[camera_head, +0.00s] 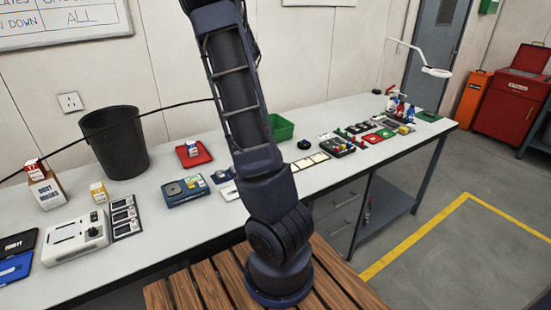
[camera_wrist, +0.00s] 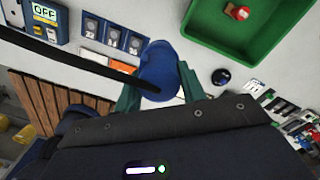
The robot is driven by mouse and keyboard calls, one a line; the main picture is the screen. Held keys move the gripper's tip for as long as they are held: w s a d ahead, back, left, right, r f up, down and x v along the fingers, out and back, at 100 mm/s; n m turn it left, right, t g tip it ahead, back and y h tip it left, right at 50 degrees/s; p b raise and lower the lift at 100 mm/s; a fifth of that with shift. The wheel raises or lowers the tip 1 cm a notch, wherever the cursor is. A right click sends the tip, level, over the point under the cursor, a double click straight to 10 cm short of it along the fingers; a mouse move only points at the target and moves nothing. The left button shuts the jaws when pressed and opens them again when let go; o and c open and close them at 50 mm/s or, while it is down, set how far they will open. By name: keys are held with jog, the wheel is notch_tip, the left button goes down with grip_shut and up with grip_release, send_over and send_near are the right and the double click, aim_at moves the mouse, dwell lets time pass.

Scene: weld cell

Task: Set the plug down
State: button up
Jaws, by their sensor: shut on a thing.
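The blue plug (camera_wrist: 158,66) is between the green fingers of my gripper (camera_wrist: 157,86) in the wrist view, over the pale bench top. A black cable (camera_wrist: 75,62) runs from it to the left. My gripper is shut on the plug. I cannot tell how far the plug is above the bench. In the head view my arm hides the gripper and plug; the black cable (camera_head: 165,110) shows running from the left edge to behind my arm. A wall socket (camera_head: 70,102) is on the wall at the left.
A green bin (camera_wrist: 212,42) with a small red-and-white thing inside lies beyond the plug. A device reading OFF (camera_wrist: 42,14) is at upper left. The workbench (camera_head: 150,222) also carries a black bucket (camera_head: 115,142) and a red tray (camera_head: 194,155).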

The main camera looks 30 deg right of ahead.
jog(key=s+d+m, duration=0.2)
jog(key=s+d, duration=0.5)
jog(key=d, duration=0.3)
jog(key=f, duration=1.9)
jog(key=shift+w+a+f, duration=0.2)
jog(key=shift+w+f, duration=0.05)
jog(key=shift+f, duration=0.15)
jog(key=shift+f, duration=0.1)
jog(key=o, duration=1.1)
